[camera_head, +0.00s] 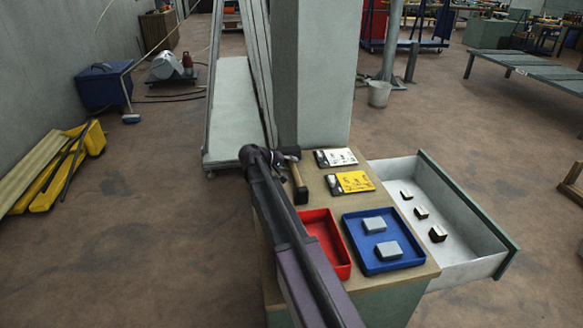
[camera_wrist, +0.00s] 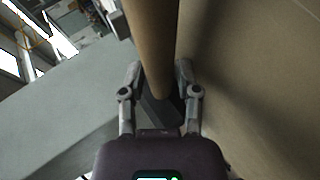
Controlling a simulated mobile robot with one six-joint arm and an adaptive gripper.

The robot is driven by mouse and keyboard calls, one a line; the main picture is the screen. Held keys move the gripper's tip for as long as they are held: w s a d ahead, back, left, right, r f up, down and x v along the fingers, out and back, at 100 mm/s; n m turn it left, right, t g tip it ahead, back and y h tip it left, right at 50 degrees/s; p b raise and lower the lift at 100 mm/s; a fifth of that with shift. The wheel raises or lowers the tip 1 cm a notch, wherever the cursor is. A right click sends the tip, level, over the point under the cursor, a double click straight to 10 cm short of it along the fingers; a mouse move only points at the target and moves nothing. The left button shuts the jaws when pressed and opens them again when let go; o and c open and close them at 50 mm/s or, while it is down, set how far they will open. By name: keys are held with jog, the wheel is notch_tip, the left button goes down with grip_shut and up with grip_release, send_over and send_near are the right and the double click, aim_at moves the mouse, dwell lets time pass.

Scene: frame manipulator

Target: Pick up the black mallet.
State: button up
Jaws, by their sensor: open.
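The black mallet (camera_head: 296,173) is on the wooden top of the cabinet, near its back left edge, with its light wooden handle showing. In the wrist view the wooden handle (camera_wrist: 153,50) runs down from the top edge and passes between my fingers. A dark block, apparently the mallet's head, shows at its lower end between the fingertips. My gripper (camera_wrist: 160,82) is open, with one finger on each side of the handle. I cannot tell whether either finger touches it. In the head view my arm partly hides the gripper.
A red tray (camera_head: 345,271) and a blue tray (camera_head: 393,263) with two grey blocks stand nearer on the cabinet. A white card (camera_head: 335,157) and a yellow card (camera_head: 352,182) lie right of the mallet. An open drawer (camera_head: 470,255) juts right. A grey pillar (camera_head: 312,75) rises behind.

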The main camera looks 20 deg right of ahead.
dwell(0.4)
grip_shut()
jog(key=shift+r, duration=0.2)
notch_tip(320, 180, up, 10)
jog(key=p, duration=1)
jog(key=shift+f, duration=0.2)
dwell(0.5)
